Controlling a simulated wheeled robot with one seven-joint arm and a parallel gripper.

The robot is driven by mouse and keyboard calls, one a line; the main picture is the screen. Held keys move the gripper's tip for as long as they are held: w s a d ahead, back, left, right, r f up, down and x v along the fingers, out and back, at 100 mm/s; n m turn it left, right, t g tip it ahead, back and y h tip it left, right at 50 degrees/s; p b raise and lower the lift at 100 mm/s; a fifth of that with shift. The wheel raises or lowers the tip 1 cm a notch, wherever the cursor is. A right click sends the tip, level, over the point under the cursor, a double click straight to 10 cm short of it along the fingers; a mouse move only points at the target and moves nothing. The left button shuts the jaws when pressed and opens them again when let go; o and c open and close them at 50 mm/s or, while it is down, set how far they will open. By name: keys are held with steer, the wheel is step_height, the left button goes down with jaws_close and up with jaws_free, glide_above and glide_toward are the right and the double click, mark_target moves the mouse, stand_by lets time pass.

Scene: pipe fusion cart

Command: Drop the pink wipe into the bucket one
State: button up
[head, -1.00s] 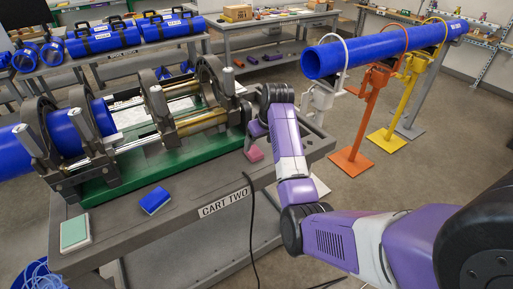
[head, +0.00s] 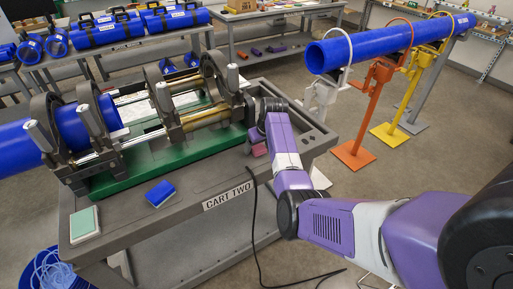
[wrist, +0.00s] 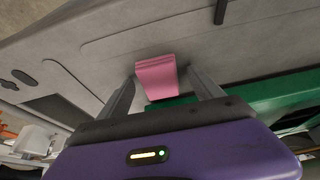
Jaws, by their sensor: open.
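The pink wipe (wrist: 156,76) is a small folded pad on the grey cart top. In the wrist view it lies between the two fingers of my gripper (wrist: 160,80), with a gap visible on each side. My gripper is open and not closed on it. In the head view my arm partly covers the pink wipe (head: 259,150) at the cart's right end. A blue bucket (head: 62,254) with blue strands inside stands on the floor at the lower left of the head view. No label shows on it.
Cart two (head: 130,233) carries a green-based pipe clamp machine (head: 150,160) close behind the wipe. A blue pad (head: 160,193) and a pale green pad (head: 84,222) lie on its left part. A black cable (head: 254,215) hangs over the front edge. A blue pipe (head: 380,45) rests on stands at right.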

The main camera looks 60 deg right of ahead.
steer(key=c, duration=1.5)
steer(key=shift+r, duration=0.15)
steer(key=shift+r+p, duration=0.3)
steer(key=shift+r, duration=13.55)
